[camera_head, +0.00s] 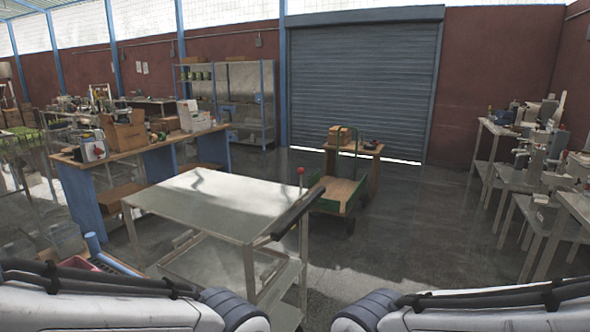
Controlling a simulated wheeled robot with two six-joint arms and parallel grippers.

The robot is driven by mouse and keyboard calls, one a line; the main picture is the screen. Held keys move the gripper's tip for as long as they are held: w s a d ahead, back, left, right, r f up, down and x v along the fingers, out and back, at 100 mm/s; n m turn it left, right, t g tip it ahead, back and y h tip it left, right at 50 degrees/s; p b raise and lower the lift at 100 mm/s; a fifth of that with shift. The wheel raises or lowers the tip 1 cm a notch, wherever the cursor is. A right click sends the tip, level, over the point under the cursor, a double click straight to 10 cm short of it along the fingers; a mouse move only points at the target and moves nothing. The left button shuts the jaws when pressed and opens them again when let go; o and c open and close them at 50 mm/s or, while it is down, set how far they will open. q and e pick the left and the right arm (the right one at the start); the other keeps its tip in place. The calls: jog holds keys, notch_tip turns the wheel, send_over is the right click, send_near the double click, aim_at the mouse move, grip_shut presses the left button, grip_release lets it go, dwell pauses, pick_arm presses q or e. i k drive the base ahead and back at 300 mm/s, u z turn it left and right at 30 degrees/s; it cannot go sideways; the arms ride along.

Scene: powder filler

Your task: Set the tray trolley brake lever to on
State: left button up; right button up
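A metal tray trolley (200,208) with a bare flat top and lower shelves stands in front of me, left of centre. A thin upright lever with a red knob (300,171) rises at its right far corner; it looks like the brake lever, but its on or off setting cannot be told. A dark handle bar (297,213) slants along the trolley's right side. My two white arm links show at the bottom left and bottom right, apart from the trolley. Neither gripper is in the picture.
A green cart (339,191) with a wooden bed stands behind the trolley. A cluttered workbench (140,147) is at the left, and benches with machines (541,150) line the right. The floor (420,235) right of the trolley is clear. A grey roller shutter (360,85) closes the back.

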aim_at(301, 171)
jog(key=z, duration=0.7)
jog(key=i, duration=5.7)
jog(key=u, duration=2.8)
jog(key=i, duration=0.7)
jog(key=z, duration=0.05)
